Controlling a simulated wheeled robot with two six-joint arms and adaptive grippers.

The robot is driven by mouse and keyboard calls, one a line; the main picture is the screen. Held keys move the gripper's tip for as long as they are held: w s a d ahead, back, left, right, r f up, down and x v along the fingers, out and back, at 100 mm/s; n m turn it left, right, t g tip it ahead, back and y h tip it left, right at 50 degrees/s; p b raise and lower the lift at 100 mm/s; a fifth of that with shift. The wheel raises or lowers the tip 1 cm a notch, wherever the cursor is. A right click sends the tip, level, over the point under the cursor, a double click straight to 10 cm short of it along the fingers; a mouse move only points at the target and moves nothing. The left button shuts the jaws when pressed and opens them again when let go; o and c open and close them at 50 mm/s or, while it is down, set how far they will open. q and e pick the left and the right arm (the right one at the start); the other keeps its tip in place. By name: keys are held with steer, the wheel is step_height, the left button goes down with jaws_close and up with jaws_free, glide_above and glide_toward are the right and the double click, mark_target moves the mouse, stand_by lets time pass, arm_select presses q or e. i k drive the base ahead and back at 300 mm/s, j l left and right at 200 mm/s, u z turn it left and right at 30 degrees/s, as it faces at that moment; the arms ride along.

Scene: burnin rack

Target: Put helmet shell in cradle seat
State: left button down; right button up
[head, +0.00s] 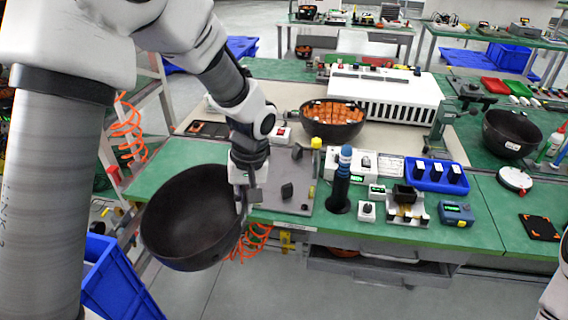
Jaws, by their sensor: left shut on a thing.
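The helmet shell (185,218), a black bowl-like shell with its open side up, hangs at the front left edge of the green bench. My left gripper (243,200) is shut on its right rim and holds it out beyond the bench edge, slightly tilted. A grey plate fixture (297,172) with a dark knob and yellow parts lies on the bench just right of the gripper, partly hidden by my arm. I cannot tell for sure which thing is the cradle seat. My right gripper is out of view.
A black bowl with orange padding (333,118) sits behind, near a white vented box (385,95). A dark upright tool (341,185), a blue tray (436,175) and small devices crowd the bench. Another black shell (511,134) is at right. A blue crate (118,280) stands lower left.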

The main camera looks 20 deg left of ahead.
mark_target(275, 173)
steer(key=i, duration=1.25)
